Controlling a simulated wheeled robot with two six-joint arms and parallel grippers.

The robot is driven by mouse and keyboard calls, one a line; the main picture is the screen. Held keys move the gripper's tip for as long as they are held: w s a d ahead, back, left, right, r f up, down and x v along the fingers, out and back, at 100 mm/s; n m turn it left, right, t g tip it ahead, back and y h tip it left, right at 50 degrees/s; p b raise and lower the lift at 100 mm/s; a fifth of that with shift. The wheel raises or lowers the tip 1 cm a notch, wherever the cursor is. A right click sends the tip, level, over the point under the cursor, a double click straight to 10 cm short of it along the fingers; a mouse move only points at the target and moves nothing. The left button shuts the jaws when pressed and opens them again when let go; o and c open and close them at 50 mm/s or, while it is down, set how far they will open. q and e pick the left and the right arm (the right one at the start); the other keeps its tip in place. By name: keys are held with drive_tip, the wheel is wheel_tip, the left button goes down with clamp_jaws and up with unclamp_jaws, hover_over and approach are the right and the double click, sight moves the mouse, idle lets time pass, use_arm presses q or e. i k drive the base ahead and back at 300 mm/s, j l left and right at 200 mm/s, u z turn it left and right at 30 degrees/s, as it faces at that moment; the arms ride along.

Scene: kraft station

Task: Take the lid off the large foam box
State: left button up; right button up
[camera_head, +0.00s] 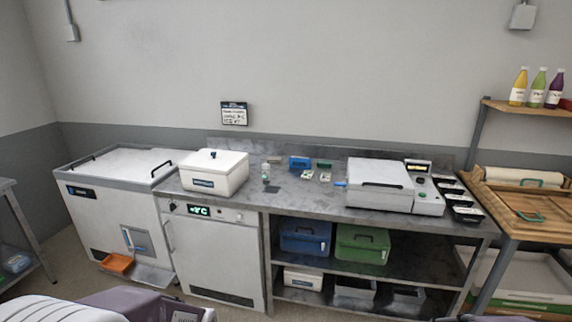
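A large white foam box (205,183) stands on the left part of the steel counter, above the unit with the green display. Its white lid (232,160) sits on top, with a small dark knob in the middle. A dark label is on the front of the box. Neither of my grippers can be made out. Only parts of my own body show along the bottom edge, well away from the box. The inside of the box is hidden by the lid.
A white chest (120,164) stands left of the box. Small bottles and blue items (300,163) lie to its right, then a white machine (380,183). Blue (305,238) and green (362,245) bins and a smaller white box (303,279) sit on shelves below.

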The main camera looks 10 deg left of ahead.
sight(216, 161)
drive_tip(key=i+j+u, duration=0.1)
drive_tip(key=i, duration=0.4)
drive_tip(key=i+j, duration=0.25)
drive_tip(key=i, duration=0.2)
drive_tip(key=i+j+u, duration=0.15)
drive_tip(key=i, duration=0.35)
